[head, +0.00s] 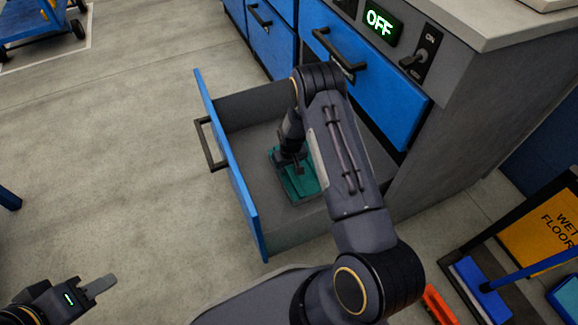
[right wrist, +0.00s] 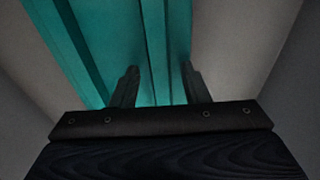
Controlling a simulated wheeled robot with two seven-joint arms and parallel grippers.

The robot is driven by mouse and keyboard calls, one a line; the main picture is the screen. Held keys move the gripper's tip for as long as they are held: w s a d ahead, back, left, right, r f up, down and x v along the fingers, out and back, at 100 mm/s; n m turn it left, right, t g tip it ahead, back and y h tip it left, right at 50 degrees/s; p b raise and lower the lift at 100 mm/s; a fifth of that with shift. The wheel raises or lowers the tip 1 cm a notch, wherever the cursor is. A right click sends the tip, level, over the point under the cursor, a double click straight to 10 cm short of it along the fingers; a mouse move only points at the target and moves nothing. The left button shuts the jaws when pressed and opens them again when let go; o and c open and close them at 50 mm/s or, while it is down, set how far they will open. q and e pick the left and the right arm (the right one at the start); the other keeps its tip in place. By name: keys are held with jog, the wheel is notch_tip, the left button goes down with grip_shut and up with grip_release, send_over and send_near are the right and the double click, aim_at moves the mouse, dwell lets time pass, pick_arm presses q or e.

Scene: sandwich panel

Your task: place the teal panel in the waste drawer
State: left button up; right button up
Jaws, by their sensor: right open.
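The teal panel (head: 305,184) lies inside the open waste drawer (head: 238,115), on its grey floor. In the right wrist view the panel (right wrist: 105,45) fills the upper middle, with raised ribs along it. My right gripper (head: 293,168) reaches down into the drawer over the panel and hides part of it. In the right wrist view its two fingers (right wrist: 160,88) are apart, with the panel's surface showing between them. I cannot tell whether the fingertips touch it. My left gripper (head: 100,286) is at the lower left, away from the drawer, partly cut off; its opening is unclear.
The drawer's blue front with a black handle (head: 210,145) stands out over the floor. A cabinet with blue drawers (head: 375,95) and a lit OFF sign (head: 382,22) is behind.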

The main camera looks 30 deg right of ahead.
jog(key=s+a+r+m+t+y+p, duration=0.1)
jog(key=s+r, duration=0.3)
jog(key=r, duration=0.8)
jog(key=s+a+r+y+p, duration=0.1)
jog(key=s+r+p, duration=0.15)
jog(key=r, duration=0.95)
jog(key=s+a+r+m+t+y+p, duration=0.1)
jog(key=s+r, duration=0.4)
jog(key=r, duration=0.7)
jog(key=s+a+r+t, duration=0.1)
jog(key=s+a+r, duration=0.2)
jog(key=s, duration=0.6)
jog(key=s+a+r+n+t+y, duration=0.1)
jog(key=s+a+r, duration=0.2)
jog(key=s, duration=0.7)
jog(key=shift+r, duration=0.5)
